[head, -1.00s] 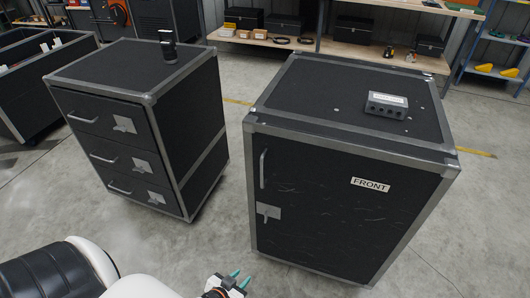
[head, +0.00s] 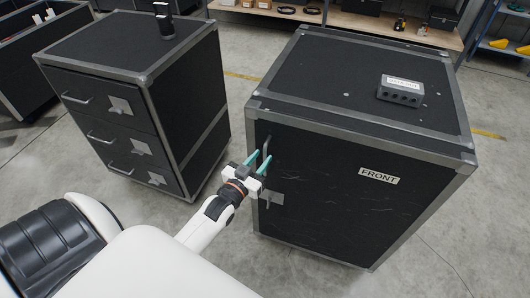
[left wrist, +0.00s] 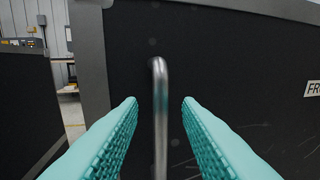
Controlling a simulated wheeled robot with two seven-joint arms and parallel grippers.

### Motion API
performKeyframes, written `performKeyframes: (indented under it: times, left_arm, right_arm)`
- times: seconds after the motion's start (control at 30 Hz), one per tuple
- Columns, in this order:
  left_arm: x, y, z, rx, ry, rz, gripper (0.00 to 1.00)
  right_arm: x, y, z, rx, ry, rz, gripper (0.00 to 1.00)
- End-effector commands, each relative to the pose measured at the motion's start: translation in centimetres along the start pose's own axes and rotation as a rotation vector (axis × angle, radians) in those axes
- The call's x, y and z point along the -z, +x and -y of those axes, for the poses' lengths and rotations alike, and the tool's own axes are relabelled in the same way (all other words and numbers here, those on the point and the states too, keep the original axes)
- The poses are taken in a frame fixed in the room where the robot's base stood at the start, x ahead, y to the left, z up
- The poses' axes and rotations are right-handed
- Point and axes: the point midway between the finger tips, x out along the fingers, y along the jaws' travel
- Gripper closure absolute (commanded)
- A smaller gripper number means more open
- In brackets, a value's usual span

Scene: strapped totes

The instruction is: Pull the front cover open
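The front cover (head: 340,200) is a black panel with a white FRONT label (head: 379,176), on the near face of the right-hand black case with grey metal edges. It looks shut. Its vertical metal handle (head: 266,156) is at the cover's left side, with a grey latch plate (head: 273,198) below it. My left gripper (head: 257,162) is at the handle, its teal fingers apart. In the left wrist view the handle bar (left wrist: 160,110) stands between the two open fingers (left wrist: 160,112), with a gap visible on both sides. My right gripper is not in view.
A black case with several drawers (head: 120,127) stands to the left, with a dark device (head: 164,22) on top. A grey box (head: 400,90) lies on the right case. Shelves (head: 340,22) stand behind. Concrete floor is free between and around the cases.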

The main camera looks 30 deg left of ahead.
Motion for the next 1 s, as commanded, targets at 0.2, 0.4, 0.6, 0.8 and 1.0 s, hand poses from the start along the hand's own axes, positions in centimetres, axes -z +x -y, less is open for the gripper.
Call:
performKeyframes:
  times: [0.2,0.4,0.6,0.8,1.0]
  left_arm:
    - [0.0,2.6,0.0,0.001,0.0,-0.001,0.69]
    - [0.1,3.1,0.0,0.001,0.001,-0.001,0.69]
    - [0.1,3.0,0.0,0.001,0.0,-0.001,0.74]
    - [0.1,3.0,0.0,0.001,0.0,-0.001,1.0]
    - [0.1,3.0,0.0,0.0,0.0,-0.001,1.0]
  right_arm:
    - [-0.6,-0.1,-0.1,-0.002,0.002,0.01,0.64]
    - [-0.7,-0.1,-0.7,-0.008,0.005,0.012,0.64]
    - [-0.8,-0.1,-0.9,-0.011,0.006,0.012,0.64]
    - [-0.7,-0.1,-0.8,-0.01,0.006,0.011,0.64]
    - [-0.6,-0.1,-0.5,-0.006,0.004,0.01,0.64]
